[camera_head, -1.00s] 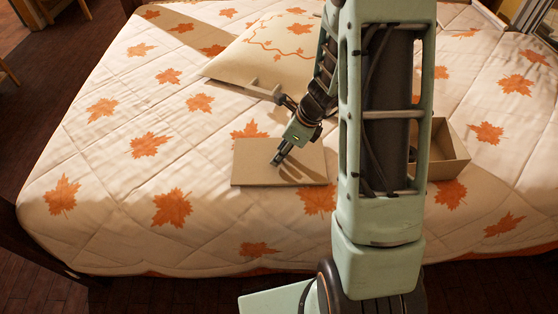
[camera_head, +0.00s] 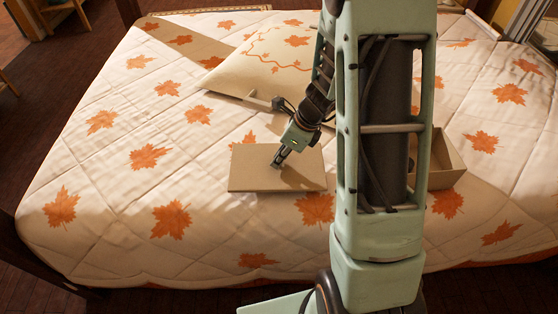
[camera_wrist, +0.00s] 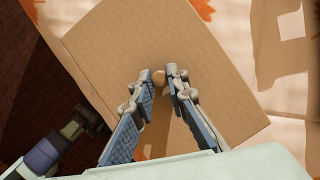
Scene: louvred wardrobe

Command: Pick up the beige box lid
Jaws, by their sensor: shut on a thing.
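The beige box lid (camera_head: 250,174) is a flat rectangular cardboard panel over the front middle of the bed. It fills much of the wrist view (camera_wrist: 140,40). A small round knob (camera_wrist: 159,76) shows on its face between my fingertips. My gripper (camera_head: 277,164) reaches down over the middle of the lid; in the wrist view its two fingers (camera_wrist: 160,78) are closed in on the knob. I cannot tell whether the lid is clear of the bedspread. My arm hides the area right of the lid.
An open beige box (camera_head: 446,160) sits on the bed (camera_head: 110,220) to the right, partly hidden behind my arm. A pillow (camera_head: 265,70) with a leaf pattern lies behind the lid. The bed's left side is clear.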

